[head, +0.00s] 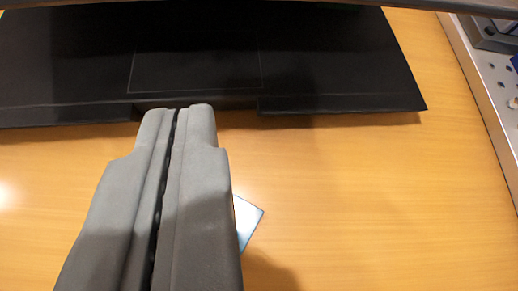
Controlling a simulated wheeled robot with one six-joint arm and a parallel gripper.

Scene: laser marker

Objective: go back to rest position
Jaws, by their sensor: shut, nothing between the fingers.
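My gripper (178,108) reaches up from the bottom left of the head view. Its two grey fingers lie side by side, shut, with only a thin dark seam between them. Nothing is held. The fingertips show just in front of the near edge of a flat black machine base (330,65); I cannot tell how high above the table they are. A small light-blue flat piece (247,218) lies on the table, partly hidden behind the right finger.
The wooden table (370,190) is clear to the right of my gripper. A dark bar (420,3) crosses the top edge of the view. A perforated metal panel (490,85) with a grey part stands at the far right. The black base fills the back.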

